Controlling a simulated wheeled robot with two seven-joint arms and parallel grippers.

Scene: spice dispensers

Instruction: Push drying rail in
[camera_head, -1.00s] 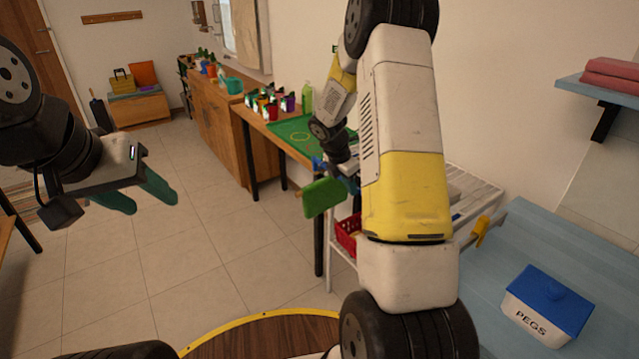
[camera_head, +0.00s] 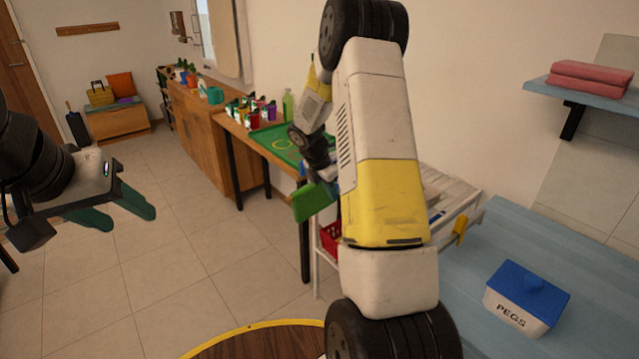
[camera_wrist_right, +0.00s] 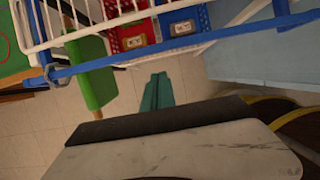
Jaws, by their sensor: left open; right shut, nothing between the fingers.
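In the right wrist view, a blue bar (camera_wrist_right: 205,52) runs along the front of a white wire rack (camera_wrist_right: 115,22), which I take to be the drying rail. A green panel (camera_wrist_right: 95,75) hangs at its left part, and also shows in the head view (camera_head: 314,201). My right gripper (camera_wrist_right: 156,92) is shut and empty, its teal fingertips just below the blue bar in the picture; I cannot tell if they touch. In the head view my right arm hides much of the rack. My left gripper (camera_head: 122,208) is open and empty, well away at the left.
Red and blue crates (camera_wrist_right: 130,38) sit behind the rack's wires. A white slatted stand (camera_head: 455,197) is beside a blue table (camera_head: 590,290) with a PEGS box (camera_head: 525,300). A wooden table with a green mat (camera_head: 285,138) stands beyond. Tiled floor at left is open.

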